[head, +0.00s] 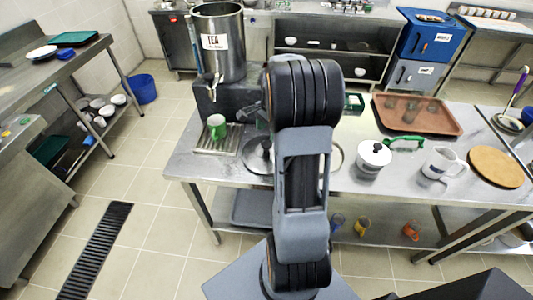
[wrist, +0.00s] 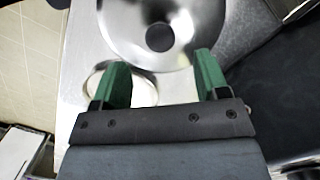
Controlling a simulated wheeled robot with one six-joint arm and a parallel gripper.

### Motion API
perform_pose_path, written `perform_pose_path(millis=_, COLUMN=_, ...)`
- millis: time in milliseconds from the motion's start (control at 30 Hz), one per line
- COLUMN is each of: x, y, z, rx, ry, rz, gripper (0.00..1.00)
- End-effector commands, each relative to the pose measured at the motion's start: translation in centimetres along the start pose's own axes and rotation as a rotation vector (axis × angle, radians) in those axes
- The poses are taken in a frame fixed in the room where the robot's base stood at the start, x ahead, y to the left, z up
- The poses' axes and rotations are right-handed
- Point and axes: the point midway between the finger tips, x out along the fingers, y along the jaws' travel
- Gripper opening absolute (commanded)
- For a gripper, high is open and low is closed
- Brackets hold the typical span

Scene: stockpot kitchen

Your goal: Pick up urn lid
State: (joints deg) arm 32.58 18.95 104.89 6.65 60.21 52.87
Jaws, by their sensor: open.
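The urn lid (head: 253,163) is a round, shiny metal disc lying on the steel table, partly hidden behind my arm. In the wrist view the lid (wrist: 122,30) lies beyond my fingertips, with its round dark knob (wrist: 160,37) near the top middle. My gripper (wrist: 162,68) has two green fingers spread wide apart with nothing held between them. In the head view my arm hides most of the gripper. The tall metal urn (head: 222,60), labelled TEA, stands open-topped on a dark stand behind the lid.
A green mug (head: 216,125) stands on a drip grate (head: 222,145) left of the lid.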

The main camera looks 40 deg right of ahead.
Motion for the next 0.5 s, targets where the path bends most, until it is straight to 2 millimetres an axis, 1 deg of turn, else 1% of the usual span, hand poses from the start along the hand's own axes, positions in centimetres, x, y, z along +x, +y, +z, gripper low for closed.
perform_pose_path(millis=33, x=0.6, y=0.0, z=0.1, rx=-0.001, ry=-0.002, rz=0.003, gripper=0.68)
perform_pose_path(millis=100, x=1.3, y=0.0, z=0.1, rx=-0.001, ry=-0.002, rz=0.003, gripper=0.68)
perform_pose_path(millis=333, x=2.5, y=0.0, z=0.1, rx=-0.003, ry=-0.001, rz=0.002, gripper=0.68)
perform_pose_path(millis=500, x=4.7, y=0.1, z=-0.1, rx=-0.003, ry=-0.002, rz=0.004, gripper=0.68)
